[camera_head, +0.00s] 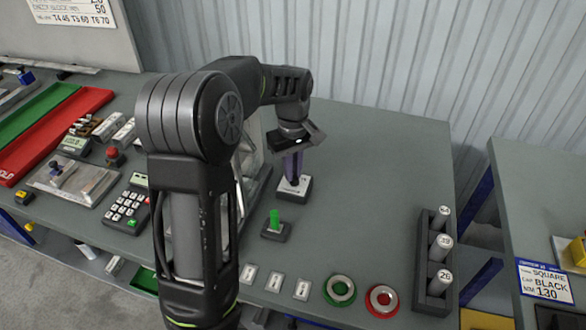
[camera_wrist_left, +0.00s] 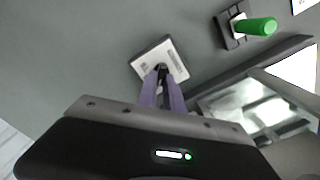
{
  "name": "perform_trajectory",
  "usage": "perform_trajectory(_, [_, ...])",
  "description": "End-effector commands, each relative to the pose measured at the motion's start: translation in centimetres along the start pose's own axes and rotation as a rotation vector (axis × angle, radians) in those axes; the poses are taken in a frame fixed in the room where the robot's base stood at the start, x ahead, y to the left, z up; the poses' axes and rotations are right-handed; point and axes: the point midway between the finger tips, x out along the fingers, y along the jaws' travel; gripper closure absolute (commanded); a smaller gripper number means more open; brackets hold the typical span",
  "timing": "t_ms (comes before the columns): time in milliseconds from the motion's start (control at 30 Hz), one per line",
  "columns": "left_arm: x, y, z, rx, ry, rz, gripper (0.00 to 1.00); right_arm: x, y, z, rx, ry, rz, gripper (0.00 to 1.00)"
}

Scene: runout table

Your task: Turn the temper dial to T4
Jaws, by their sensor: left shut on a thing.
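A small dark block with a white labelled face (camera_head: 290,194), which I take to be the temper dial, stands on the grey table behind the green lever. In the left wrist view its square face (camera_wrist_left: 180,62) shows near the middle, with print too small to read. My left gripper (camera_head: 294,178) points down at it from above. In the left wrist view its purple fingers (camera_wrist_left: 161,76) are close together on the dial's dark knob. The fingers mostly hide the knob, so I cannot tell which mark it points at. My right gripper is not in view.
A green lever on a dark base (camera_head: 276,232) stands just in front of the dial. Green (camera_head: 328,290) and red (camera_head: 370,300) rings lie near the front edge. A dark rack (camera_head: 424,245) with white cylinders stands at right. The table right of the dial is clear.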

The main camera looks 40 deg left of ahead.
Motion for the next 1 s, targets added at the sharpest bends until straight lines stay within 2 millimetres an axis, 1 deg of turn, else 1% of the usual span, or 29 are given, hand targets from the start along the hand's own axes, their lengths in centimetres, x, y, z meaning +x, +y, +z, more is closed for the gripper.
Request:
perform_trajectory(167, [-0.1,0.1,-0.1,0.001,0.004,0.004,1.0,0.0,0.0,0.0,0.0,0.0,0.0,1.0])
perform_trajectory(200, [-0.1,0.1,-0.1,0.001,0.004,0.004,0.88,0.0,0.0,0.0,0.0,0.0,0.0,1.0])
perform_trajectory(467, [-0.1,0.0,-0.1,0.002,0.002,0.002,0.67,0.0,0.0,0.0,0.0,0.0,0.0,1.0])
perform_trajectory(767, [-0.2,0.0,-0.1,0.002,0.002,0.002,0.67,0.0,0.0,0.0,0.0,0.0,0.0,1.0])
perform_trajectory(867, [-0.9,0.1,0.0,0.003,0.001,0.002,0.67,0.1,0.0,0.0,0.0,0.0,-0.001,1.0])
perform_trajectory(1000, [-2.8,0.1,-0.1,0.003,0.004,0.005,0.67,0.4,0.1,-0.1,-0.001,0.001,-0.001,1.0])
